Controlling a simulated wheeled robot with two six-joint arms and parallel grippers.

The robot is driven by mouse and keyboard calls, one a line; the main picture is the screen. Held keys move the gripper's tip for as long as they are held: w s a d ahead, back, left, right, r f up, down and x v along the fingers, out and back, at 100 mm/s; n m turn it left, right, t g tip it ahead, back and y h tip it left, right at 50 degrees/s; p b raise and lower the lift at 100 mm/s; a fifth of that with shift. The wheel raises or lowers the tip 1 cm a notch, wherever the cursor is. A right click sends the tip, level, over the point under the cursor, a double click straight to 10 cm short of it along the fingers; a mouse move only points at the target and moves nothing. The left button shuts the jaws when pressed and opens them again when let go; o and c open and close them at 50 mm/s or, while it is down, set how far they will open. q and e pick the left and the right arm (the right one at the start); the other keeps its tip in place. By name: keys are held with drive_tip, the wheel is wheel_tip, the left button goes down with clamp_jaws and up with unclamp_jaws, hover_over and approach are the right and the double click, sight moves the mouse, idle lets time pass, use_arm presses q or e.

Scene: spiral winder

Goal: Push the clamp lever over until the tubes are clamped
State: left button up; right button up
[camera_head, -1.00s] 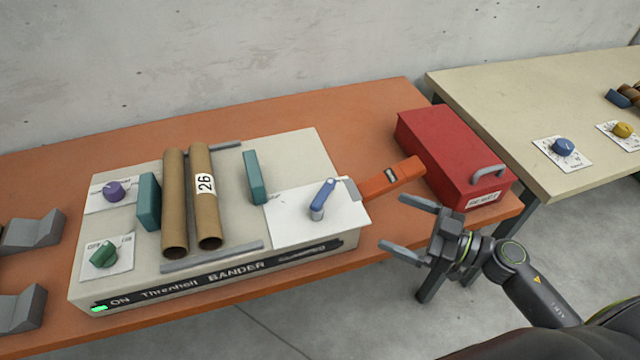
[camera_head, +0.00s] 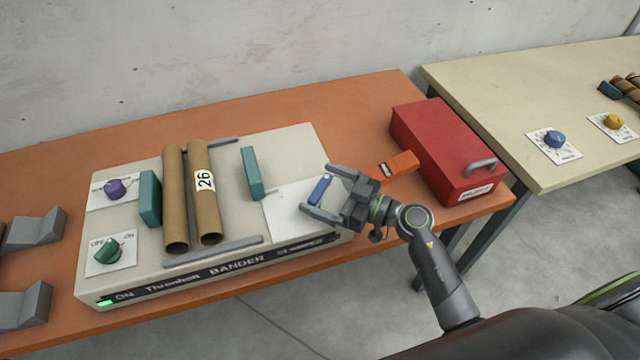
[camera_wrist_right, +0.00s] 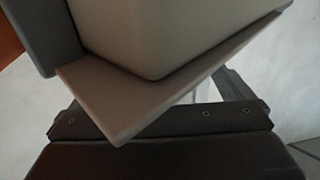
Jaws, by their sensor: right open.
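The bander (camera_head: 120,272) is a pale box with two brown tubes, the left one (camera_head: 175,205) and the right one (camera_head: 203,222), lying side by side. A teal jaw (camera_head: 150,198) stands close by the left tube; another teal jaw (camera_head: 251,172) stands apart from the right tube, with a gap. The blue clamp lever (camera_head: 320,188) is on a white plate (camera_head: 285,212). My right gripper (camera_head: 315,187) is open, with its fingers either side of the lever; contact cannot be told. The right wrist view is too close to identify the lever. My left gripper is out of view.
A red box (camera_head: 445,150) stands to the right, beside an orange part (camera_head: 402,163) partly hidden by my gripper. A purple knob (camera_head: 115,188) and green knob (camera_head: 105,250) are on the bander's left. Grey blocks (camera_head: 30,230) lie at the far left.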

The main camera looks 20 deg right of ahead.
drive_tip(key=shift+w+a, duration=0.45)
drive_tip(key=shift+a, duration=0.05)
drive_tip(key=c, duration=1.3)
